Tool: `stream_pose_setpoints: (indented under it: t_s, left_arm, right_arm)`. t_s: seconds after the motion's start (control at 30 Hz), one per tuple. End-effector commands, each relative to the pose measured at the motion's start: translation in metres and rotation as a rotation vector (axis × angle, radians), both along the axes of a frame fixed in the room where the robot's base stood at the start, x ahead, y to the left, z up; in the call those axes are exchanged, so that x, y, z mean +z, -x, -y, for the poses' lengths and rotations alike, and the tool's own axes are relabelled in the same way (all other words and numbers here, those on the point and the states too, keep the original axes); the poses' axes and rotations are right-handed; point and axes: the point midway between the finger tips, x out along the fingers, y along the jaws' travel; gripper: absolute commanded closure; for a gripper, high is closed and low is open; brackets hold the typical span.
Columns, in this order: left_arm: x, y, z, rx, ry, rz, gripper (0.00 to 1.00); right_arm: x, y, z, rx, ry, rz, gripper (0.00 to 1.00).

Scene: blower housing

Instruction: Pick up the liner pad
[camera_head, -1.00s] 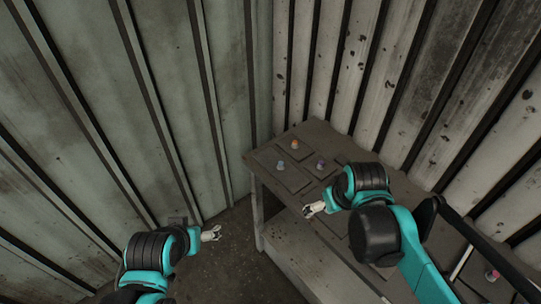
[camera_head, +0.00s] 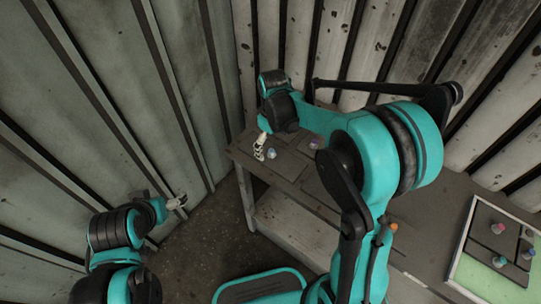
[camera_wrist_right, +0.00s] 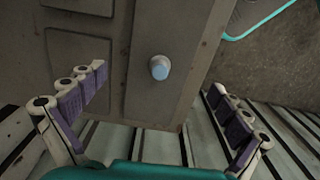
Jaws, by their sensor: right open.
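Flat dark grey pads with small coloured knobs lie on the grey table; I cannot tell which is the liner pad. One pad (camera_wrist_right: 185,85) has a pale blue-white knob (camera_wrist_right: 159,67), which stands between and beyond my right gripper's fingers in the wrist view. My right gripper (camera_head: 260,147) is open and empty, just left of that knob (camera_head: 271,154) in the head view. A purple-knobbed pad (camera_head: 327,153) lies to its right, partly hidden by my arm. My left gripper (camera_head: 177,202) hangs left of the table; its jaw opening is unclear.
The table (camera_head: 440,190) stands against corrugated metal walls. At right, a pale green, light-rimmed tray (camera_head: 480,282) holds a dark part with several coloured knobs. An orange knob (camera_head: 394,226) shows beside my right arm. The floor (camera_head: 215,240) left of the table is clear.

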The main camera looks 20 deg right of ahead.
Motion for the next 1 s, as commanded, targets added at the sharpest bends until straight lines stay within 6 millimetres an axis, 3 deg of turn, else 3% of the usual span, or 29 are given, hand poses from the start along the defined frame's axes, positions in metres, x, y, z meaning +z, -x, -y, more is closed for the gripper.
stream_pose_setpoints:
  t_s: [0.23, 0.47, 0.5, 0.73, 0.83, 1.0]
  left_arm:
    - [-0.019, 0.0, 0.0, 0.0, 0.0, 0.0, 0.16]
    - [-0.018, 0.0, 0.0, 0.0, 0.0, 0.0, 0.16]
    - [-0.018, 0.0, 0.0, 0.0, 0.0, 0.0, 0.16]
    - [-0.018, 0.0, 0.0, 0.0, 0.0, 0.0, 0.16]
    - [-0.018, 0.0, 0.0, 0.0, 0.0, 0.0, 0.16]
    - [-0.019, 0.0, 0.0, 0.0, 0.0, 0.0, 0.16]
  right_arm:
    - [-0.04, -0.002, -0.003, -0.001, -0.001, 0.001, 0.0]
    - [-0.042, -0.002, -0.003, -0.001, 0.0, 0.001, 0.0]
    - [-0.042, -0.002, -0.003, -0.001, 0.0, 0.001, 0.03]
    - [-0.042, -0.002, -0.003, -0.001, 0.0, 0.001, 0.62]
    - [-0.043, -0.002, -0.002, -0.001, 0.0, 0.001, 0.67]
    - [-0.044, -0.001, -0.002, -0.001, 0.001, 0.001, 0.68]
